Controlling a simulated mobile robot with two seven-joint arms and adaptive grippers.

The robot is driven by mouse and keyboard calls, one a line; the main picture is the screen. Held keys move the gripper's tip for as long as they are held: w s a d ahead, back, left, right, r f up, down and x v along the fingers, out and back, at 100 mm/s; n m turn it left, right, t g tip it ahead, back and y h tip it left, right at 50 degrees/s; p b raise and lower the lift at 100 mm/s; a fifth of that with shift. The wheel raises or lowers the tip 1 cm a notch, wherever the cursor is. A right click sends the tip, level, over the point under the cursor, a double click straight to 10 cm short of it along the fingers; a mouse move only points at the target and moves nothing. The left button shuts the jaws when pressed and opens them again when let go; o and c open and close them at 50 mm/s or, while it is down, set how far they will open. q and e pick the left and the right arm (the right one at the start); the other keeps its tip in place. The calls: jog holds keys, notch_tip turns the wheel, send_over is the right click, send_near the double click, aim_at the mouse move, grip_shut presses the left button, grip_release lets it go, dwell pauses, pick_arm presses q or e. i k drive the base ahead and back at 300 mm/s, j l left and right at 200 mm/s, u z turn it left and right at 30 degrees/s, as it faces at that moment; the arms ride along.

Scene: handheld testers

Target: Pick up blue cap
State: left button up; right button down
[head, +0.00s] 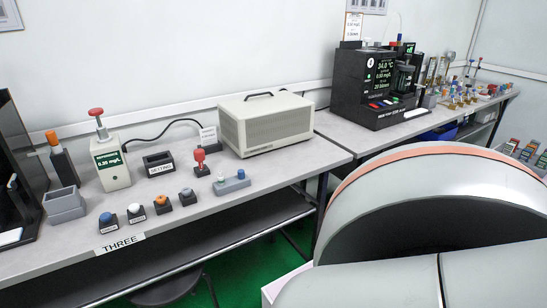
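A small rounded blue cap (106,218) sits on a dark labelled base at the front left of the near table (200,215). It is the leftmost in a row of similar bases with a white cap (134,208), an orange cap (161,201) and a grey cap (186,192). A second small blue top (240,174) stands on a grey-blue block (231,184) to the right of the row. I cannot tell from the picture which one the task names. Neither gripper is in view.
Behind the row stand a grey open box (64,205), a white meter with a red knob (112,165) and a cream case (265,125). A black machine (378,85) is on the farther table. My large arm link fills the lower right and hides the floor there.

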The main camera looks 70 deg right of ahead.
aim_at(240, 172)
jog(key=k+l+z, duration=0.2)
jog(key=k, duration=0.45)
jog(key=j+z, duration=0.1)
jog(key=z, duration=1.4)
jog(key=j+z, duration=0.3)
jog(key=k+j+z, duration=0.1)
jog(key=j+z, duration=0.15)
jog(key=j, duration=0.2)
jog(key=i+j+z, duration=0.15)
jog(key=j, duration=0.15)
jog(key=j+z, duration=0.15)
jog(key=j, duration=0.15)
